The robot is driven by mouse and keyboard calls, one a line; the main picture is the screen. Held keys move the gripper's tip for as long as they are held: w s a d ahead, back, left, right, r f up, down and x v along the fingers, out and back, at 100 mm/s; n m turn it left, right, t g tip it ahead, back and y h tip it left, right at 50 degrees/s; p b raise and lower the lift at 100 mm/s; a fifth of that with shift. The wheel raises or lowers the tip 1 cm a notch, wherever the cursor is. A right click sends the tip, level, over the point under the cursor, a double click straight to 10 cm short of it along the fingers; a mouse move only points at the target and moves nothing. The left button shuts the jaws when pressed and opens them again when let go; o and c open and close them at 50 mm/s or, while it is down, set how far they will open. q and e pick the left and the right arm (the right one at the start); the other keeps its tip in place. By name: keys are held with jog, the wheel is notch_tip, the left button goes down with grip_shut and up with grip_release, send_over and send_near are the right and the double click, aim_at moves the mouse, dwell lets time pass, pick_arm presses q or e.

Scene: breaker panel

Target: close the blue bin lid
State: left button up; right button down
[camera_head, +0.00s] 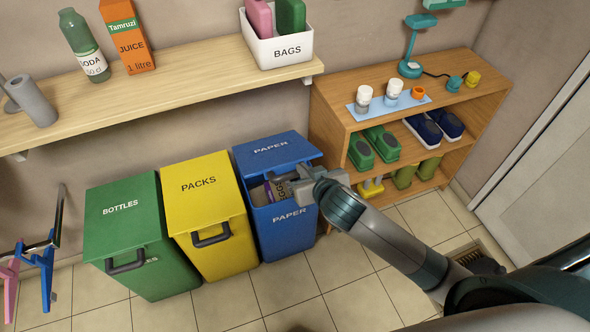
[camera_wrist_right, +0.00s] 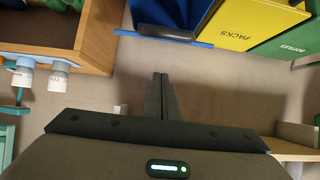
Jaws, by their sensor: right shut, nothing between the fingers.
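The blue bin (camera_head: 285,233) stands at the right end of a row of bins, marked PAPER. Its blue lid (camera_head: 270,148) is raised at the front, leaving a gap in which contents with lettering (camera_head: 262,194) show. My left gripper is not in view.
A yellow bin (camera_head: 208,215) and green bin (camera_head: 135,235) stand left of the blue one, lids down. A wooden shelf unit (camera_head: 325,110) is close on the right. A wall shelf (camera_head: 190,85) runs above the bins. Tiled floor in front is clear.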

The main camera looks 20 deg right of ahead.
jog(key=p, duration=0.2)
send_over(294, 171)
jog(key=s, duration=0.1)
jog(key=f, duration=0.4)
jog(key=shift+s+a+f, duration=0.1)
jog(key=shift+a+f, duration=0.2)
jog(key=shift+f, duration=0.05)
notch_tip(294, 171, down, 3)
jog(key=shift+s+r+p, duration=0.1)
jog(key=shift+s+p, duration=0.05)
jog(key=shift+p, duration=0.15)
jog(key=shift+s+f, duration=0.2)
jog(key=shift+f, duration=0.55)
